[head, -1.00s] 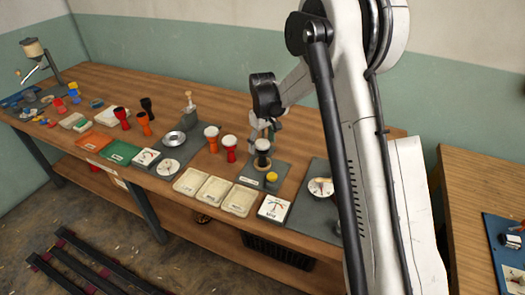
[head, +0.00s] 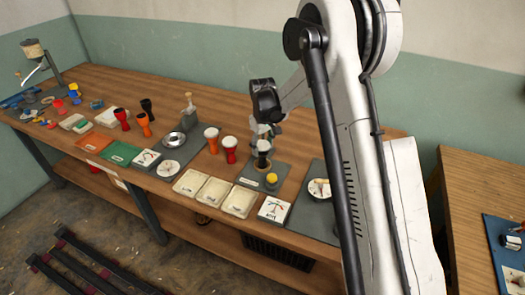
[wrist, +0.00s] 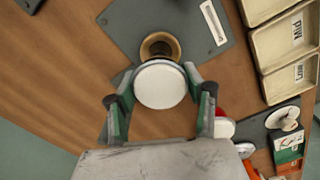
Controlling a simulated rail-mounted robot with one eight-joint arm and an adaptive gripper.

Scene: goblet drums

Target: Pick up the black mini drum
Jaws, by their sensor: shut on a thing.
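The black mini drum (head: 263,146) has a white head and a dark body. In the wrist view my gripper (wrist: 159,75) has one green-and-grey finger on each side of the drum's round white head (wrist: 160,86), shut on the drum. The head hides most of the body.
A red drum (head: 230,155) and an orange drum (head: 211,140) stand close to the left. A yellow round piece (head: 271,179) is in front on the mat. Another black drum (head: 147,108) stands farther left.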

